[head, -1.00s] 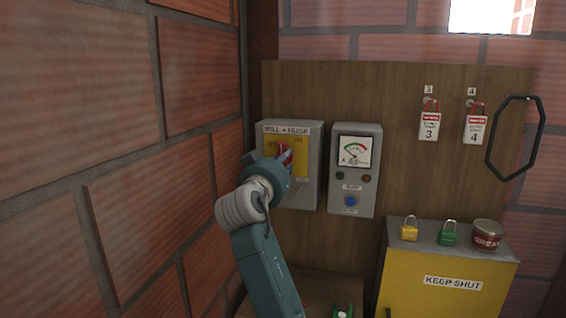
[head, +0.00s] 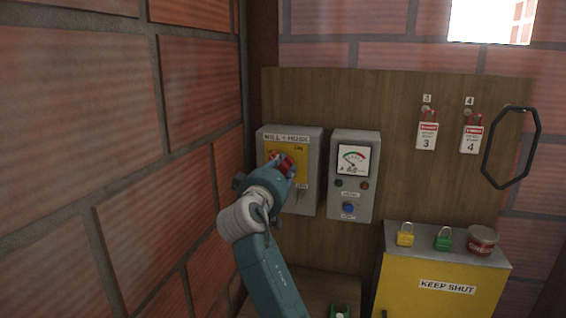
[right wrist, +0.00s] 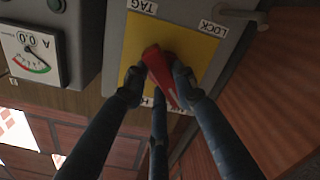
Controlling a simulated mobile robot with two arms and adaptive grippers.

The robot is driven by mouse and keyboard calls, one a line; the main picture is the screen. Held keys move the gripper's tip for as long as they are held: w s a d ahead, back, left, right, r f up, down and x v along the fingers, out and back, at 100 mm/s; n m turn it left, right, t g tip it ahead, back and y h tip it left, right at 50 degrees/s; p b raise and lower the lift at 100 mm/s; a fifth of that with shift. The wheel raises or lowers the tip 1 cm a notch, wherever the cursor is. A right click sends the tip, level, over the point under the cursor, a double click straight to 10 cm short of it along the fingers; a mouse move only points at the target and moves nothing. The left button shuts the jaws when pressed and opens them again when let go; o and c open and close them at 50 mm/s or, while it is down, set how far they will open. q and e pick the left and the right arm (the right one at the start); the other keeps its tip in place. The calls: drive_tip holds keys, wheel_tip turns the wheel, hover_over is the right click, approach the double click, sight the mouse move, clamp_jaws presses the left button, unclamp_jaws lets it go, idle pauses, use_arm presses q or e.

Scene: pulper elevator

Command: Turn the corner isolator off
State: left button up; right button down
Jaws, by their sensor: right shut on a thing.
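The corner isolator is a grey box (head: 310,172) labelled "MILL + HUSK", on the wooden board beside the left brick wall. Its yellow plate (head: 273,150) carries a red handle (head: 283,160). An ON mark shows at the plate's upper right. My right gripper (head: 286,168) is shut on the red handle. In the right wrist view the dark fingers sit around the red handle (right wrist: 160,75), which lies aslant over the yellow plate. The gripper hides part of the plate in the head view. My left gripper is not in view.
A meter box (head: 366,203) with a dial and buttons hangs just right of the isolator. Tags 3 (head: 427,136) and 4 (head: 471,139) hang further right. A yellow cabinet (head: 410,285) carries two padlocks and a red tin. The brick wall (head: 120,170) is close on the left.

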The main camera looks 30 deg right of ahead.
drive_tip(key=n+p, duration=0.1)
drive_tip(key=n, duration=0.1)
drive_tip(key=n+p, duration=0.1)
drive_tip(key=p, duration=0.1)
drive_tip(key=n+p, duration=0.1)
drive_tip(key=n, duration=0.1)
drive_tip(key=shift+w+a+r+n, duration=0.1)
drive_tip(key=shift+w+r+n, duration=0.05)
drive_tip(key=shift+r+n, duration=0.15)
drive_tip(key=shift+f+n+p, duration=0.1)
drive_tip(key=shift+n+p, duration=1.15)
drive_tip(key=shift+n, duration=0.35)
drive_tip(key=shift+f+n, duration=0.1)
drive_tip(key=shift+n, duration=0.2)
drive_tip(key=c, duration=1.4)
unclamp_jaws()
drive_tip(key=shift+w+a, duration=0.1)
drive_tip(key=v, duration=1.2)
